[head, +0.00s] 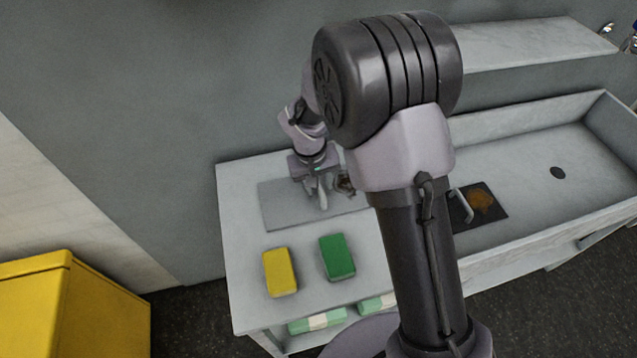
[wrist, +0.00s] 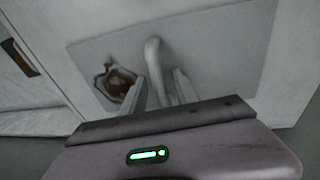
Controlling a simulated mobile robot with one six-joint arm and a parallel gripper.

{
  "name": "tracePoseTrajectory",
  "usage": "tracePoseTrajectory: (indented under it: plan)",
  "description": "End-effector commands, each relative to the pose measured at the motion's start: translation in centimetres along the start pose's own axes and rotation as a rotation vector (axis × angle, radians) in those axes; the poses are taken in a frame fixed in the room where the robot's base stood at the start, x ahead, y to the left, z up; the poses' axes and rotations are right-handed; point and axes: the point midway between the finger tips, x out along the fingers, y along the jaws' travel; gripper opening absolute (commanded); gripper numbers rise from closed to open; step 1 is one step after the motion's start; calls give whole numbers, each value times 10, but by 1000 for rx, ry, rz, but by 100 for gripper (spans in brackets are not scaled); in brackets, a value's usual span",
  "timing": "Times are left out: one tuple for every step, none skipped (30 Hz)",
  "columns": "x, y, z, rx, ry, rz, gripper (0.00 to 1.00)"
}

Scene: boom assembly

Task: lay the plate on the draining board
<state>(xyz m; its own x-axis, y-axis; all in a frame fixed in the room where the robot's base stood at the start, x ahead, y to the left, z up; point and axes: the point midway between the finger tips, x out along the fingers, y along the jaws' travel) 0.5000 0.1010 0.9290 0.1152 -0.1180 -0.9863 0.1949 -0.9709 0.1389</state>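The draining board (head: 277,209) is a flat grey sheet on the left part of the white counter; it also shows in the wrist view (wrist: 215,55). My gripper (head: 318,193) is over this board, pointing down. In the wrist view, my two fingers (wrist: 160,86) stand apart on either side of a slim, pale, round-ended thing (wrist: 153,55). This may be the plate seen edge-on, but I cannot tell for sure. Whether both fingers touch it is not clear. A small brown thing with a ragged pale rim (wrist: 119,82) is just left of the fingers, over the board.
A yellow block (head: 280,272) and a green block (head: 338,257) lie on the counter in front of the board. A dark square with an orange-brown stain (head: 481,201) and the sink basin (head: 540,190) are at right. A yellow cabinet (head: 75,310) stands at lower left.

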Motion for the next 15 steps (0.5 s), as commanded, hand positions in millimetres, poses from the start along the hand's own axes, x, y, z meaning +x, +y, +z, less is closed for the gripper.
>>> tracePoseTrajectory:
  plan:
    - [-3,0,0,0,0,0,36]
    - [-6,1,-1,0,1,0,36]
    - [-12,0,-1,-1,2,0,36]
    - [-19,1,-1,-1,3,0,36]
    - [-28,1,-1,-1,3,0,36]
    - [-40,1,-1,0,4,0,36]
    - [-50,1,-2,0,4,0,36]
    - [-58,1,-2,0,4,0,36]
    - [-70,1,-2,0,4,-1,36]
    - [-79,1,-1,0,3,0,36]
    - [-86,1,-2,1,4,0,36]
    - [-96,1,-1,1,3,0,36]
    - [-102,1,-1,0,3,-1,36]
    - [-107,1,-1,0,3,0,36]
    - [-113,0,-1,0,2,0,36]
